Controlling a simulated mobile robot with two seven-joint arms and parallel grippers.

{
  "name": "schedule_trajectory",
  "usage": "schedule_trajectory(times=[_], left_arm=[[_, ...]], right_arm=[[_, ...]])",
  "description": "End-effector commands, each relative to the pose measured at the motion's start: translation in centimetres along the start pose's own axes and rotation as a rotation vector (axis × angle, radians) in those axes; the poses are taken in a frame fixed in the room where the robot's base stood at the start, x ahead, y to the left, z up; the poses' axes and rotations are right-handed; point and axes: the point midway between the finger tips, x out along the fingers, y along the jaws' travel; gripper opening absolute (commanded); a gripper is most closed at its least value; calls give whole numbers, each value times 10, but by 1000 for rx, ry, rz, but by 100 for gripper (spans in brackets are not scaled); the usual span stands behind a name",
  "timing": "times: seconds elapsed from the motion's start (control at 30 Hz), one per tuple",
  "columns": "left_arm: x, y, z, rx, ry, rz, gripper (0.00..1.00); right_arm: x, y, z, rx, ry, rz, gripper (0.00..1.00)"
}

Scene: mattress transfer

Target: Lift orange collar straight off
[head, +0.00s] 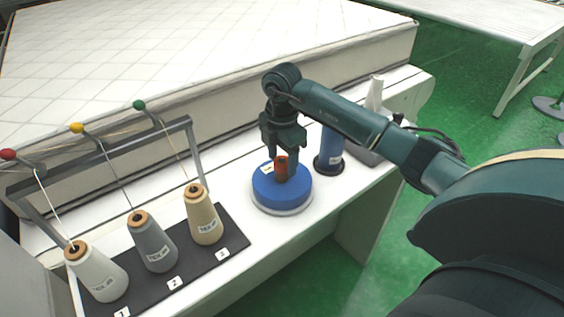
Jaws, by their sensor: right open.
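The orange collar (281,167) stands at the centre of a round blue disc (270,189) on the white bench. My right gripper (283,172) points down over the disc, with its fingers at the collar. The gripper is open, and its fingers partly cover the collar. I cannot tell whether the fingers touch it. The disc rests on a pale round base. My left gripper is not in view.
A blue spool (329,150) stands close to the right of the disc. Three thread cones, white (103,275), grey (153,246) and beige (204,219), stand on a black mat (228,240) at left, under a grey frame. A mattress (200,50) lies behind.

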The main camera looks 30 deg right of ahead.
Motion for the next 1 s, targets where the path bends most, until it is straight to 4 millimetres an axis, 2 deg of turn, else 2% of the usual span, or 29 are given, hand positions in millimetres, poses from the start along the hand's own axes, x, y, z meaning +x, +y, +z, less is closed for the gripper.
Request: schedule_trajectory(times=[0.1,0.63,0.87,1.0], left_arm=[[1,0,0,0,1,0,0],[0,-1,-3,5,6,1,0],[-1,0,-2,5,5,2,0],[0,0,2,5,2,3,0]], right_arm=[[0,0,0,0,0,0,56],[-1,0,0,0,1,0,13],[-2,0,0,0,1,1,13],[-14,1,0,-1,1,5,13]])
